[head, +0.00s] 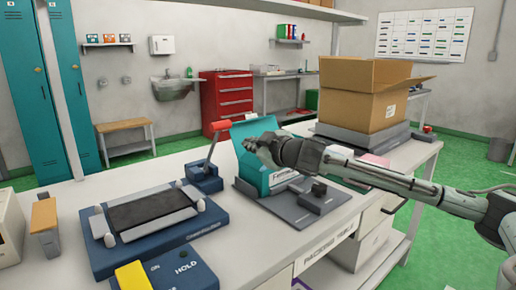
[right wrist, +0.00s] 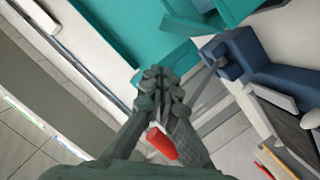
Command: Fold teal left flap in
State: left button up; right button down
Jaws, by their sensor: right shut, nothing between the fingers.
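A teal carton (head: 283,181) stands on a dark grey base plate (head: 302,219) on the bench, with a pale label on its front. A teal panel (head: 240,131) rises at its back left; which flap this is I cannot tell. My right gripper (head: 262,146) is shut and empty, in front of that panel and above the carton, hiding much of its top. In the right wrist view the shut fingertips (right wrist: 160,76) lie just below a broad teal surface (right wrist: 145,32); contact cannot be told. My left gripper is not in view.
A blue lever press with a red handle (head: 220,126) stands just left of the carton. A blue sealing fixture (head: 150,214) and a HOLD box (head: 170,272) are at front left. An open cardboard box (head: 358,97) stands behind at right.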

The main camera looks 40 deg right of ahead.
aim_at(258, 162)
jog(key=shift+d+f, duration=0.95)
jog(key=shift+f, duration=0.2)
jog(key=shift+d+f, duration=0.2)
jog(key=shift+f, duration=0.15)
jog(key=shift+s+d+f, duration=0.1)
